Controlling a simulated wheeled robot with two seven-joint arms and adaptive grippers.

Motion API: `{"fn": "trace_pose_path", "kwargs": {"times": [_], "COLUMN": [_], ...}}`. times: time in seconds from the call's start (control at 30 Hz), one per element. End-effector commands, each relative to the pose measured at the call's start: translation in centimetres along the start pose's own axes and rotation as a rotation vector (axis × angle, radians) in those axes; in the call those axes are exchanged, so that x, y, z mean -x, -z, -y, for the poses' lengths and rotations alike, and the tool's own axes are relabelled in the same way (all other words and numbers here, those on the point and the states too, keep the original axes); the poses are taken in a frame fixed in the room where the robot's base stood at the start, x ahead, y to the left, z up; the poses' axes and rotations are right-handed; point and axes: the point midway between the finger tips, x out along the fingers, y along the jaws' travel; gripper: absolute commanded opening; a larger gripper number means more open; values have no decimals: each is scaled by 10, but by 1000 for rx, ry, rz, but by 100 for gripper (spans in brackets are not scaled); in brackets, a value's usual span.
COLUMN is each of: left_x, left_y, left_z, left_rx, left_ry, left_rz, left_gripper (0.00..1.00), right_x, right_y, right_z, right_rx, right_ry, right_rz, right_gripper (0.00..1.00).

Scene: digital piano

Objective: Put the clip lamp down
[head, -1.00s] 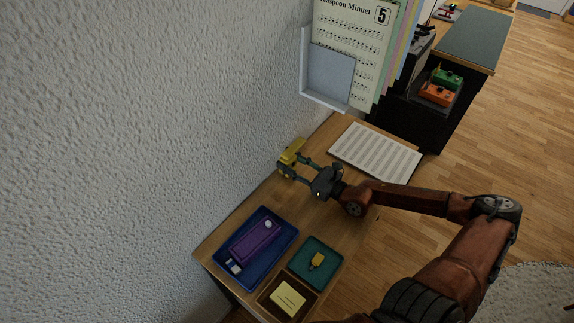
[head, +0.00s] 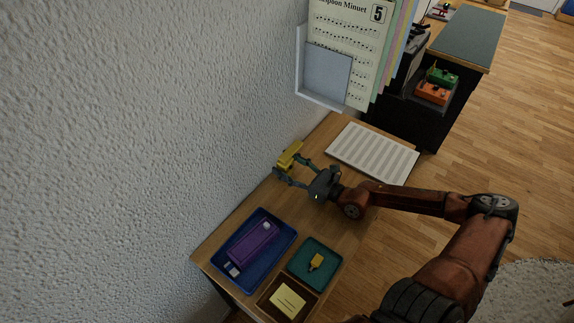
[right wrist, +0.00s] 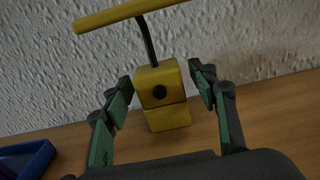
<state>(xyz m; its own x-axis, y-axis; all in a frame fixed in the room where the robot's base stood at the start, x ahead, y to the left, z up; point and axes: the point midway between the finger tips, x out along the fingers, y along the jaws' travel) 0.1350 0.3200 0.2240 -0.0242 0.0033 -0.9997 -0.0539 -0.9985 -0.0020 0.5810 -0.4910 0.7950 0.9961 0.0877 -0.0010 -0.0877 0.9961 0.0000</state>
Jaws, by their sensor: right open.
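The yellow clip lamp (head: 289,154) stands upright on the wooden desk, close to the wall. In the right wrist view its block-shaped yellow clip base (right wrist: 164,98) rests on the desk, with a dark stem rising to a yellow bar-shaped head (right wrist: 135,15). My right gripper (head: 294,174) is open around the base. In the right wrist view the green-padded fingers (right wrist: 161,93) stand on both sides of the base, with gaps between them and it. My left gripper is in neither view.
A blue tray (head: 222,245) holds a purple case. A teal tray (head: 330,262) holds a small yellow item. A wooden box (head: 313,295) holds yellow notes. A music sheet (head: 372,153) lies right of my gripper. A wall rack (head: 328,76) holds sheets above.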

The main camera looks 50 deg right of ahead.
Motion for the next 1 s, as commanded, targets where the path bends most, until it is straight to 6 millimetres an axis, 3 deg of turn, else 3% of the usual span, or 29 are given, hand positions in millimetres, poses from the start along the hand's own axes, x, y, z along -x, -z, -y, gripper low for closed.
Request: {"fn": "trace_pose_path", "kwargs": {"times": [0.27,0.8,1.0], "left_x": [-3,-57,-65], "left_y": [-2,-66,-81], "left_z": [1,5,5], "left_rx": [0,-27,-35], "left_ry": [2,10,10], "left_rz": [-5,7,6], "left_gripper": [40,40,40], "right_x": [5,96,115], "right_y": [-3,-5,-3], "right_z": [0,0,0], "right_rx": [0,0,0], "right_ry": [1,1,1], "right_rz": [-1,-1,0], "right_gripper": [53,53,53]}}
